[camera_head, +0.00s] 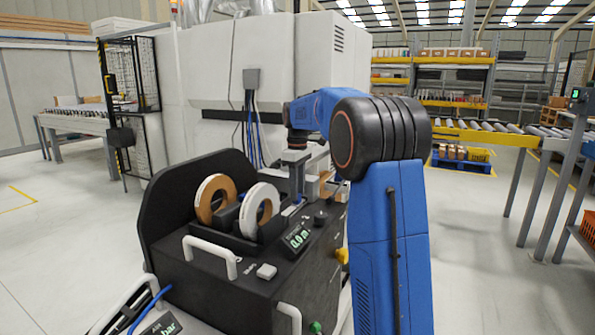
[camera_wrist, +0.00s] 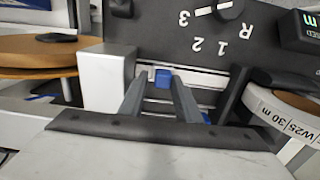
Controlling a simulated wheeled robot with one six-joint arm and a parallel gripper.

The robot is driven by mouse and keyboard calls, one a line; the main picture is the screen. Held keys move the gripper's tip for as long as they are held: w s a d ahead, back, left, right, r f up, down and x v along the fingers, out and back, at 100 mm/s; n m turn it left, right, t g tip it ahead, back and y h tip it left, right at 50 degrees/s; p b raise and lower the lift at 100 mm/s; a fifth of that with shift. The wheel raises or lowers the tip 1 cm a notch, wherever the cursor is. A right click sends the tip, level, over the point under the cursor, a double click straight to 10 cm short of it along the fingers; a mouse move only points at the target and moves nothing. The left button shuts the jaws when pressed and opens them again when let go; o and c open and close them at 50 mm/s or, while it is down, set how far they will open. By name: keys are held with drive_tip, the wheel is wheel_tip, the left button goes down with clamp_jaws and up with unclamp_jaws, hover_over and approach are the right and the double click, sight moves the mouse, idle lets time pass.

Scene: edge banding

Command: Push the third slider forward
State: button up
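In the wrist view, a small blue slider (camera_wrist: 162,77) sits in a pale slot on the black panel. My gripper (camera_wrist: 161,84) has two grey fingers pointing at it, set apart, with the blue piece between their tips. Whether the fingers touch it is unclear. The digits 1, 2, 3 and the letter R appear upside down on the panel beyond. Only this one slider shows clearly. In the head view, my gripper (camera_head: 297,185) reaches down over the back of the black machine (camera_head: 225,278), just behind the white roll; the sliders are not distinct there.
A brown-cored roll (camera_head: 205,198) and a white roll (camera_head: 249,211) stand upright on the machine. A black knob (camera_wrist: 230,8) is on the panel, and a green-lit display (camera_head: 297,238) faces front. A white block (camera_wrist: 104,82) lies left of my fingers. A roller conveyor (camera_head: 485,135) is at right.

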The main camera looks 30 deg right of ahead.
wheel_tip(320, 180, up, 17)
idle(0.5)
drive_tip(key=shift+s, duration=0.1)
idle(0.3)
drive_tip(key=s+a+f+m+t, duration=0.1)
drive_tip(key=s+a+f+m, duration=0.15)
drive_tip(key=s+a, duration=0.55)
drive_tip(key=s+a+f+m+t, duration=0.1)
drive_tip(key=s+a+f, duration=0.3)
drive_tip(key=s, duration=0.8)
drive_tip(key=s+a+f+m+t, duration=0.1)
drive_tip(key=s+a+f, duration=0.2)
drive_tip(key=s+f, duration=0.7)
drive_tip(key=s+a+f+m+t, duration=0.1)
drive_tip(key=s+a+f+m, duration=0.1)
drive_tip(key=s+f, duration=0.9)
drive_tip(key=shift+s+a+t, duration=0.4)
drive_tip(key=shift+s+a, duration=0.2)
drive_tip(key=shift+s, duration=0.2)
